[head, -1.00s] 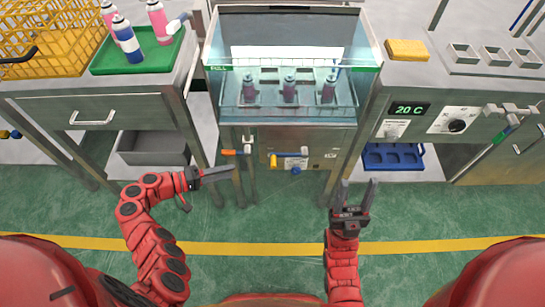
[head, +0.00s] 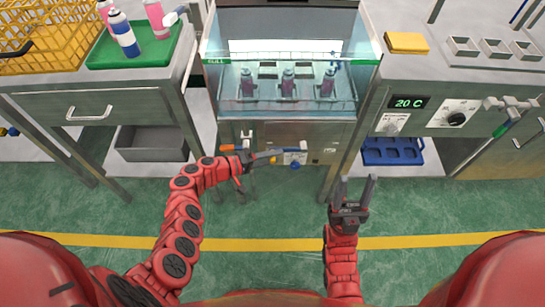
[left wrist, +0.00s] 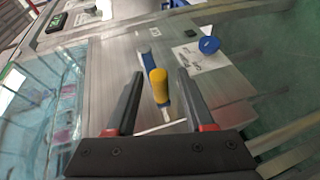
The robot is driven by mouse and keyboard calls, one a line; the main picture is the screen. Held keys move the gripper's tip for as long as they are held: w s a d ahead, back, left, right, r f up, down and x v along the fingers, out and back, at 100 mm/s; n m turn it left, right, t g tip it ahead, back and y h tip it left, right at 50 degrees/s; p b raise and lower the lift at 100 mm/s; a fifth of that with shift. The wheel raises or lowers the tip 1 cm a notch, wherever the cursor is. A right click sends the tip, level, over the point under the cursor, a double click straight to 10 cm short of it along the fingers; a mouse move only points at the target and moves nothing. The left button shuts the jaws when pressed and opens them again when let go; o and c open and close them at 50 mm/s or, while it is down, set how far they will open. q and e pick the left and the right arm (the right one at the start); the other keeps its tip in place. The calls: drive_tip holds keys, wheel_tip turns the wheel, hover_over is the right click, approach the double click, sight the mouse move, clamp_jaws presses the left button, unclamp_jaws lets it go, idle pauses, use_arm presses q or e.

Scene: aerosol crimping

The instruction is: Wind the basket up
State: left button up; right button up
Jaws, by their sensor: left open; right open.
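The wire basket (head: 307,98) sits low in the glass-fronted water bath (head: 230,118), with three pink spray cans (head: 287,85) standing in it. A crank with a blue arm (head: 294,149) is on the bath's front panel. In the left wrist view its yellow knob (left wrist: 158,84) stands between the spread fingers of my left gripper (left wrist: 160,73), with gaps at both sides. In the head view my left gripper (head: 270,155) is at the crank and partly hides it. My right gripper (head: 353,190) is open and empty, low in front of the bath's right side.
An orange-handled valve (head: 228,148) is left of the crank and close to my left wrist. A blue knob (head: 295,166) is just below the crank, also in the left wrist view (left wrist: 209,45). A 20 C display (head: 408,102) is at right. The floor in front is clear.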

use_arm(q)
clamp_jaws()
idle(0.3)
idle(1.2)
